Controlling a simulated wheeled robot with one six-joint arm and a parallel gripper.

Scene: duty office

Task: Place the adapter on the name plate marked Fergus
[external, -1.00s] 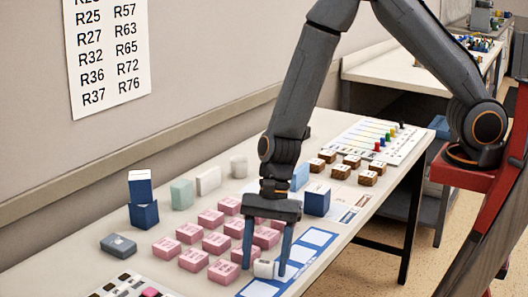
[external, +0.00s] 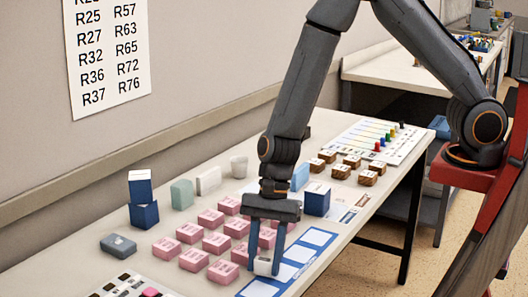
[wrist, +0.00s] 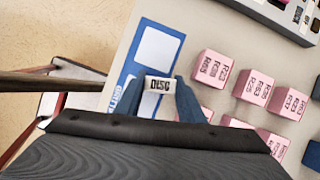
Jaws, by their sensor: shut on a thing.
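My gripper (external: 264,268) is shut on a small white block (wrist: 159,85) with dark lettering on its face, one blue finger on each side. In the external view this white block (external: 263,267) is at the near edge of the pink blocks, beside a blue strip with white panels (external: 301,254). I cannot tell whether the block touches the table. The blue strip also shows in the wrist view (wrist: 135,68). I cannot make out a name plate reading Fergus, and no thing is clearly marked as an adapter.
Several pink lettered blocks (external: 216,242) stand left of my gripper. A stack of dark blue boxes (external: 143,200), a grey-blue item (external: 118,245), pale blocks (external: 208,180) and a cup (external: 239,167) stand around them. A blue box (external: 316,199) and several brown blocks (external: 341,171) are farther right.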

